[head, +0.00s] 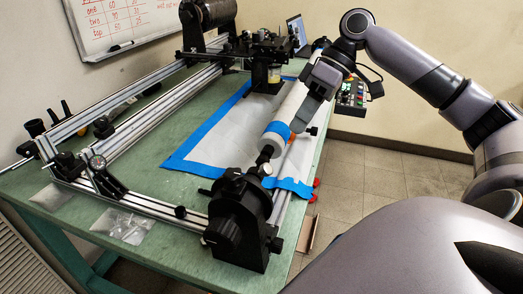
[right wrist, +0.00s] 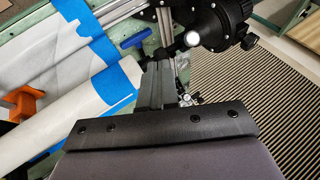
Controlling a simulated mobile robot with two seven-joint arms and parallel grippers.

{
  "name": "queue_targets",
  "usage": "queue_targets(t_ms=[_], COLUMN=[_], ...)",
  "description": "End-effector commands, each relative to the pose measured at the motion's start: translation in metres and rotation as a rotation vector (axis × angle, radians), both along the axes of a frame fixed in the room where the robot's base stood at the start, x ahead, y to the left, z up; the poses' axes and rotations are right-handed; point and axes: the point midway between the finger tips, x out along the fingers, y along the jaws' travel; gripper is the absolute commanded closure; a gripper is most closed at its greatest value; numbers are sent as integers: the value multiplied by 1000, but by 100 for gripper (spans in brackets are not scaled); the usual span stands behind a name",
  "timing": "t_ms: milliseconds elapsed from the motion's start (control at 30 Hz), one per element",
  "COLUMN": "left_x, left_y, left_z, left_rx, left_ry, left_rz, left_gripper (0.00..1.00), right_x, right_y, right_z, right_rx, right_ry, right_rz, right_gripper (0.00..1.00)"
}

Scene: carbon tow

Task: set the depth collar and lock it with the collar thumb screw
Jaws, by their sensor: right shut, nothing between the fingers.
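My right gripper (head: 298,124) is shut and empty, low over the white roll with blue tape (head: 289,108). In the right wrist view its dark fingers (right wrist: 156,72) lie together just short of the black chuck unit (right wrist: 225,27). That unit also stands at the front end of the machine in the head view (head: 238,222). A small round white-ended knob (right wrist: 193,39) sits on its near side, apart from the fingertips. I cannot tell for sure which part is the depth collar or its thumb screw. My left gripper is not in view.
The green table (head: 150,160) carries an aluminium rail frame (head: 120,117), a dark spool (head: 209,17) and a black carriage (head: 266,62). Clear bags (head: 122,226) lie at the front left. A button box (head: 351,97) stands to the right of the roll. Open floor lies right of the table.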

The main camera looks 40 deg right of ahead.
Motion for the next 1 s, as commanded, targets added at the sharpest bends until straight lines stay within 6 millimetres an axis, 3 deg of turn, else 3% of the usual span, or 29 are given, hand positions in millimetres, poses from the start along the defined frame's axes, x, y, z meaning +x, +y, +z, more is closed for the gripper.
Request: queue_targets(t_ms=[133,333,800,1000], left_x=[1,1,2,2], left_y=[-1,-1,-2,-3], left_z=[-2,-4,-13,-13], left_rx=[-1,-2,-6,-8], left_ry=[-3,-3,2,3], left_rz=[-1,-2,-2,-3], left_gripper=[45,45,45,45], right_x=[-6,-9,-1,2], right_y=[10,16,61,71], right_z=[20,24,-36,-50], right_rx=[5,7,7,7], right_ry=[-76,-103,-100,-102], right_rz=[124,178,177,173], right_gripper=[100,100,100,100])
